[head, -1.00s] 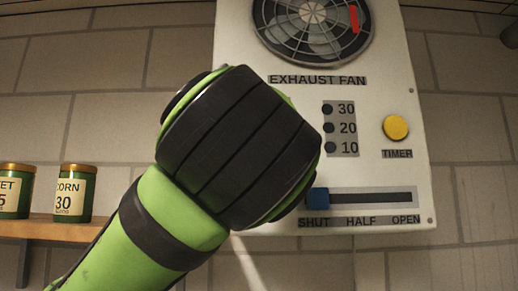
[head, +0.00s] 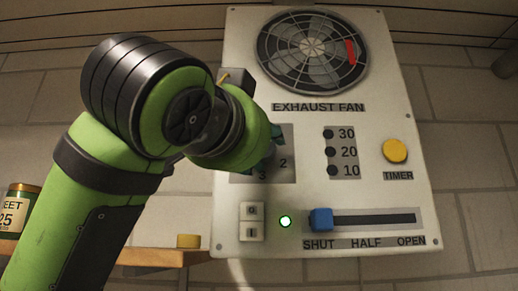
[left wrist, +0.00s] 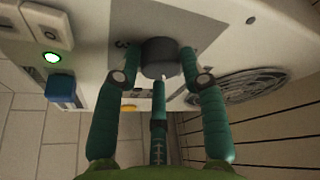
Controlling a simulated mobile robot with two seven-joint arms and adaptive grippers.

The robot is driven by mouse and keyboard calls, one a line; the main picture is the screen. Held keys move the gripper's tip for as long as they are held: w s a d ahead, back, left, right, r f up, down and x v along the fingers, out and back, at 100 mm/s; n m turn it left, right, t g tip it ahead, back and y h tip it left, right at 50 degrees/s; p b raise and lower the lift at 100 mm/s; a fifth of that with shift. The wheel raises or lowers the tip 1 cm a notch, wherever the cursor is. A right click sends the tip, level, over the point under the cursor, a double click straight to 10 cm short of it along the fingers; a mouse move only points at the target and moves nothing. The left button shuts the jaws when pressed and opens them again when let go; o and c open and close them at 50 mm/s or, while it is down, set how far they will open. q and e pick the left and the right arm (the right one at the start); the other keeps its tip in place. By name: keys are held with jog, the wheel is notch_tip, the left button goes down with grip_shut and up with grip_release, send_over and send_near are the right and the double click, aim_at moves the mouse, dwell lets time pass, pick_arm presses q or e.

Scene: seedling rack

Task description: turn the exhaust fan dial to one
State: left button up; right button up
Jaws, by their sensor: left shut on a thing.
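The exhaust fan dial is a dark round knob (left wrist: 160,55), seen in the left wrist view between my teal fingers. My left gripper (left wrist: 160,72) is shut on it. A small pale mark shows on the knob's near edge; which number it points to cannot be told. In the head view my left gripper (head: 274,138) is at the dial plate (head: 286,174) on the white fan panel (head: 375,100). My wrist and fingers hide the knob there. The numbers 2 and 3 show on the plate. My right gripper is in neither view.
Below the plate are a two-button switch (head: 252,222) and a lit green lamp (head: 285,221). A blue slider (head: 321,220) is at SHUT. A yellow timer button (head: 395,151) is at right. The fan grille (head: 312,50) is above. A jar (head: 18,210) stands at left.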

pick_arm(q)
jog(key=shift+s+a+r+m, duration=0.2)
jog(key=shift+a+r+m, duration=0.05)
jog(key=shift+r+m, duration=0.35)
jog(key=shift+h, duration=0.3)
jog(key=o, duration=1.1)
jog(key=shift+f, duration=0.1)
jog(key=shift+w+d+f+m, duration=0.15)
jog(key=shift+d+f+m, duration=0.05)
jog(key=shift+d+m, duration=0.1)
jog(key=v, duration=1.2)
jog(key=shift+r, duration=0.25)
